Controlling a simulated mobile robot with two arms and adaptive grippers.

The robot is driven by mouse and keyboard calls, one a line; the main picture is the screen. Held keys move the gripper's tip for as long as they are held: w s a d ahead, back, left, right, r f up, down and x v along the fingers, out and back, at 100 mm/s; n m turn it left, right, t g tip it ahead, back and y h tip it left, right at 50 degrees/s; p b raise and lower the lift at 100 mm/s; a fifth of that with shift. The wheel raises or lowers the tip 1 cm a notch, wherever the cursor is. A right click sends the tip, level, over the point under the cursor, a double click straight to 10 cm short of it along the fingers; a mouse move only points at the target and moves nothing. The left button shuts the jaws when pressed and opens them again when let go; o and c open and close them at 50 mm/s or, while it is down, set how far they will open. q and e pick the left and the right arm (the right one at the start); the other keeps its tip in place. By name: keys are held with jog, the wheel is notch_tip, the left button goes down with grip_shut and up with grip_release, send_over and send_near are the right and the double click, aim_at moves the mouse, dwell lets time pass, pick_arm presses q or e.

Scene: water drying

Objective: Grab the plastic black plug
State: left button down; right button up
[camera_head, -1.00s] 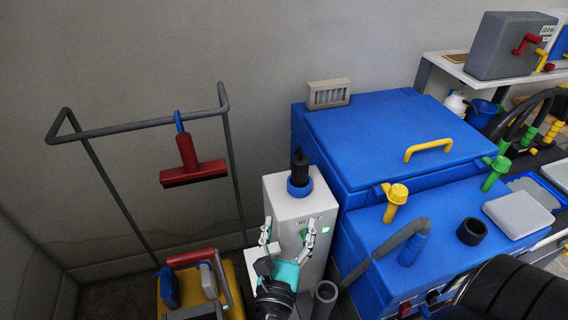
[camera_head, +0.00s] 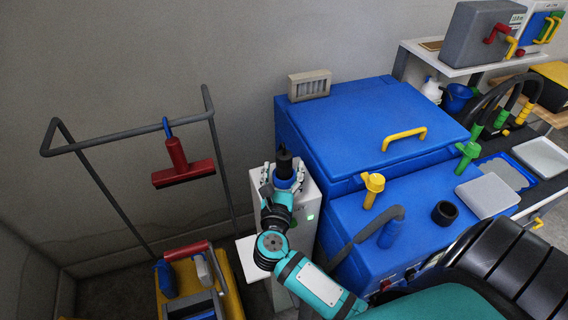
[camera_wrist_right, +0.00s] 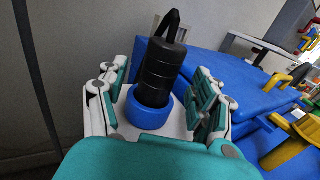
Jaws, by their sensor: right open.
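The black plug (camera_head: 284,163) stands upright in a blue ring (camera_head: 287,184) on top of a white box-shaped stand (camera_head: 308,200). In the right wrist view the plug (camera_wrist_right: 161,72) shows as a ridged black cylinder with a loop on top, its lower end inside the blue ring (camera_wrist_right: 149,116). My right gripper (camera_head: 283,176) is open, with one finger on each side of the plug. In the right wrist view both fingers of the gripper (camera_wrist_right: 158,100) stand apart from the plug. My left gripper is not in view.
A blue machine (camera_head: 370,130) with a yellow handle (camera_head: 404,138) stands right of the stand. A grey rack (camera_head: 125,139) with a red squeegee (camera_head: 181,165) is at the left, above a yellow cart (camera_head: 229,285). A grey hose (camera_head: 365,232) runs beside the stand.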

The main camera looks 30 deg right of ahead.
jog(key=x, duration=0.3)
jog(key=shift+s+a, duration=0.1)
jog(key=c, duration=1.3)
jog(key=shift+c, duration=0.4)
jog(key=shift+r, duration=0.15)
